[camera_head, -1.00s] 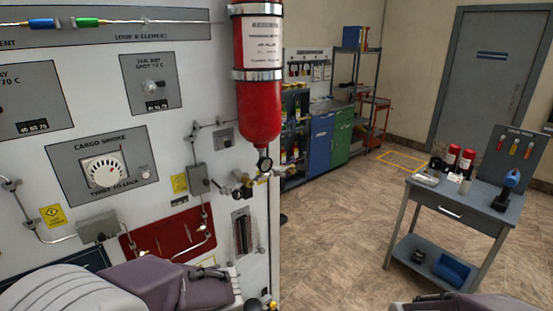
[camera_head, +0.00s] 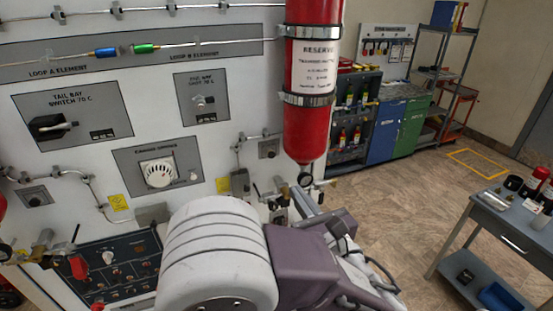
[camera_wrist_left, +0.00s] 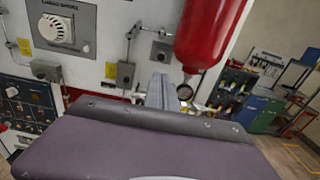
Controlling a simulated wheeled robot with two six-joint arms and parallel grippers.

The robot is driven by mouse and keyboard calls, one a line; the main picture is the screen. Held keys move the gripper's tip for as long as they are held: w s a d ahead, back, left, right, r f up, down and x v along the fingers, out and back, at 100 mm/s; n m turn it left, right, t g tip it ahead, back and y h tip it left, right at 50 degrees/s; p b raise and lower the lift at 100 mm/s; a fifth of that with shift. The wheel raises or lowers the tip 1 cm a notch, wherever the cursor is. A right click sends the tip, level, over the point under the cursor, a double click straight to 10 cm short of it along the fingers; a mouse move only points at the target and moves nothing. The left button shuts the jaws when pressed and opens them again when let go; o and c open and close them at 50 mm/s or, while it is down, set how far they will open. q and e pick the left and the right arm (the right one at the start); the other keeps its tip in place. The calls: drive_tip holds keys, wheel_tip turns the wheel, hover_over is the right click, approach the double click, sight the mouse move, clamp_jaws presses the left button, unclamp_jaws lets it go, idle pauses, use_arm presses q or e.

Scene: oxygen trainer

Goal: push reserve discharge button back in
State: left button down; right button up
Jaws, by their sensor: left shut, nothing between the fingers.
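The red reserve bottle (camera_head: 305,125), labelled RESERVE, hangs in two metal bands on the white panel; its lower part shows in the left wrist view (camera_wrist_left: 213,35). A gauge and valve fittings (camera_head: 305,180) sit under it. My left gripper (camera_head: 303,200) is shut and empty, just below these fittings and partly behind my own wrist. Its grey fingers (camera_wrist_left: 161,90) point at the panel in the left wrist view, below and left of the bottle. I cannot make out the reserve discharge button; my left arm covers the panel's lower part. My right gripper is out of view.
Left of the bottle are a cargo smoke dial (camera_head: 159,173), conduit and a grey junction box (camera_head: 240,182). A dark switch panel (camera_head: 105,265) is at lower left. A grey side table (camera_head: 505,235) stands at right, with open floor between.

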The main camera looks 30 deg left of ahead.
sight(272, 156)
use_arm(q)
drive_tip(key=p+x, duration=0.4)
drive_tip(key=x, duration=0.9)
drive_tip(key=shift+w, duration=0.4)
drive_tip(key=shift+a, duration=0.35)
